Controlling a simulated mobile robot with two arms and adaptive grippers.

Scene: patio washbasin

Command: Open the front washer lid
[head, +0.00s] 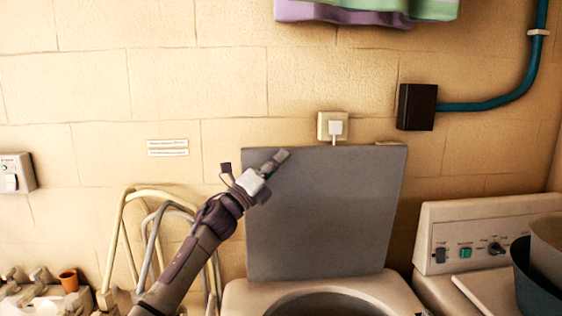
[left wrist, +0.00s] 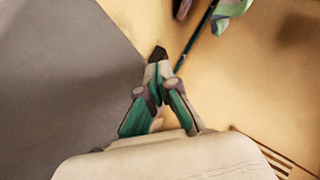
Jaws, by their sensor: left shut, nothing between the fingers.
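The washer lid (head: 325,215) is a flat grey panel. It stands upright against the wall behind the washer (head: 375,291), whose round dark opening (head: 330,304) shows at the bottom of the head view. The lid also fills the left of the left wrist view (left wrist: 60,80). My left gripper (head: 279,158) is in front of the lid's upper left part, its fingers pointing up and right. In the left wrist view its fingertips (left wrist: 158,55) are together, beside the lid's edge, with nothing between them. Whether they touch the lid is unclear. My right gripper is not in view.
Looped hoses (head: 125,235) hang left of the washer. A socket with a plug (head: 333,127) is above the lid. Cloths (head: 370,10) hang overhead.

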